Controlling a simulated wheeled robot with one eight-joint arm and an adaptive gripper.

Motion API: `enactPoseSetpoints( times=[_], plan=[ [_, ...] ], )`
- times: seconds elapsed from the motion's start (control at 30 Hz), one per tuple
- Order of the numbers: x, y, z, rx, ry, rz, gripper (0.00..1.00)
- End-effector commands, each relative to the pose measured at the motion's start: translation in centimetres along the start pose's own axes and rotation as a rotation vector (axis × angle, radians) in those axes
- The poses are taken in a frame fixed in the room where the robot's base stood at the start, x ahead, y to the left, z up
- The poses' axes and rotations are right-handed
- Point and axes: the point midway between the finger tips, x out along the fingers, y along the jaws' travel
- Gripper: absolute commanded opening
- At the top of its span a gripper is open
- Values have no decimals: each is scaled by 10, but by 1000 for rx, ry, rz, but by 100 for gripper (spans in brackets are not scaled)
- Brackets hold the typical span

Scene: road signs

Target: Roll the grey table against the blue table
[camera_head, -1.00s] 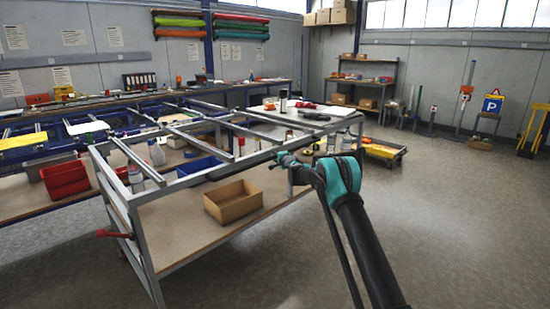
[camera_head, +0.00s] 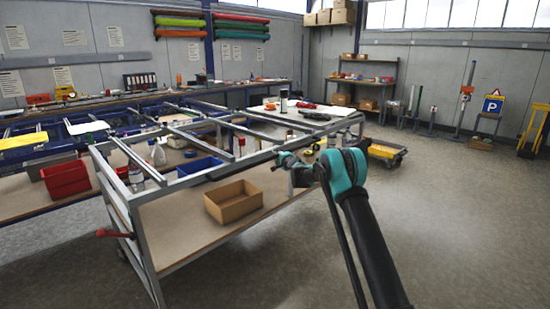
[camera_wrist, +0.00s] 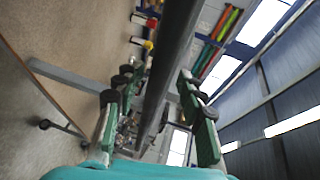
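The grey table (camera_head: 150,222) is a metal frame with open top rails and a wooden lower shelf. It stands in the foreground, at an angle. The blue table (camera_head: 40,152) is behind it to the left, partly hidden by its rails; I cannot tell how wide the gap between them is. My gripper (camera_head: 284,160) is at the grey table's near long rail, right of its middle. In the wrist view, my gripper (camera_wrist: 155,105) has its two green fingers spread, with a dark rail (camera_wrist: 172,60) running between them and gaps on both sides.
A cardboard box (camera_head: 233,201) and a blue bin (camera_head: 199,167) are on the grey table's shelf. A red bin (camera_head: 65,179) is at the blue table. A yellow low cart (camera_head: 386,152) stands behind on the right. The floor (camera_head: 450,230) on the right is clear.

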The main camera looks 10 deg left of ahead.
Motion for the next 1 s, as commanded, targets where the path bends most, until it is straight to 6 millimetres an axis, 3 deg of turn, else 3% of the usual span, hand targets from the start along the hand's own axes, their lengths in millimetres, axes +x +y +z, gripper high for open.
enactPoseSetpoints(
  times=[0.3, 0.5, 1.0],
  plan=[
    [-58, 0, 0, 0, 0, 0, 39],
    [-82, 0, 1, -1, -1, 0, 39],
    [-91, -1, 1, -3, -2, 2, 39]
  ],
)
